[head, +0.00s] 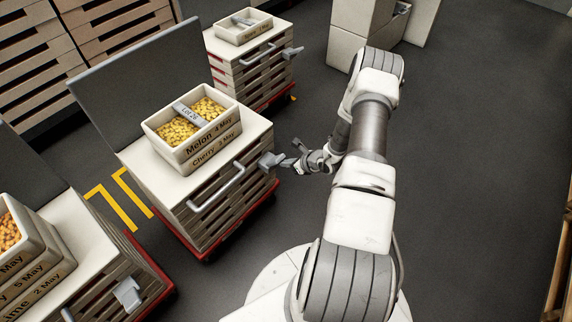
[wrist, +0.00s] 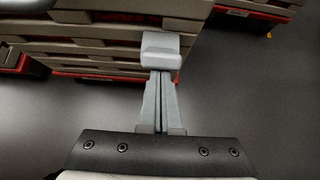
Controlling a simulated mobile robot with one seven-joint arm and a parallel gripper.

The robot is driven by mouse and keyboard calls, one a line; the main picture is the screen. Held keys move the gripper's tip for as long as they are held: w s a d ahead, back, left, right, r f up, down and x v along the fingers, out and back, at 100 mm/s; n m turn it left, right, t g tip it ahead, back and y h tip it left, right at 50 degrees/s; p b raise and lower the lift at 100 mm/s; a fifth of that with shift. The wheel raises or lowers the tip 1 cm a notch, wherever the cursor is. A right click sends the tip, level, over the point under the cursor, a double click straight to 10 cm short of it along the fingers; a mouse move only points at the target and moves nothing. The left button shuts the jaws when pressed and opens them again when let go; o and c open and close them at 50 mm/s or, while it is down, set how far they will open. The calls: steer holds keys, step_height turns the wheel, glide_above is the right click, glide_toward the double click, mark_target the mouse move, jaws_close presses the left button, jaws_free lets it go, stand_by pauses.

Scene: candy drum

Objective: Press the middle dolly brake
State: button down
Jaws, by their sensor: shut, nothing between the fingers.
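The middle dolly (head: 222,195) is a stack of slatted trays on a red base with a pale top. Its brake (head: 271,160) is a light grey lever sticking out near the top right corner, beside a grey handle (head: 217,188). My gripper (head: 288,163) is shut and empty, just right of the brake. In the wrist view the brake's pad (wrist: 161,52) lies straight ahead of my closed fingertips (wrist: 160,74). The tips overlap its lower edge in the picture; I cannot tell whether they touch it.
A crate of yellow candies (head: 190,125) stands on the middle dolly, with a grey panel (head: 140,85) behind. The far dolly (head: 252,75) and near dolly (head: 85,245) have similar brakes. Pale cabinets (head: 360,30) stand at the back. Floor (head: 480,170) to the right is clear.

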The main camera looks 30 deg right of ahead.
mark_target(276, 157)
steer(key=w+r+g, duration=0.1)
steer(key=w+r+g+h, duration=0.1)
steer(key=shift+a+g+p, duration=0.3)
steer(key=shift+p, duration=0.1)
steer(key=shift+w+a+r+b, duration=0.25)
steer(key=shift+w+r+b, duration=0.15)
steer(key=shift+w, duration=0.25)
steer(key=shift+w+a+r+b, duration=0.25)
steer(key=shift+w+b, duration=0.15)
steer(key=shift+w, duration=0.25)
steer(key=shift+w, duration=0.15)
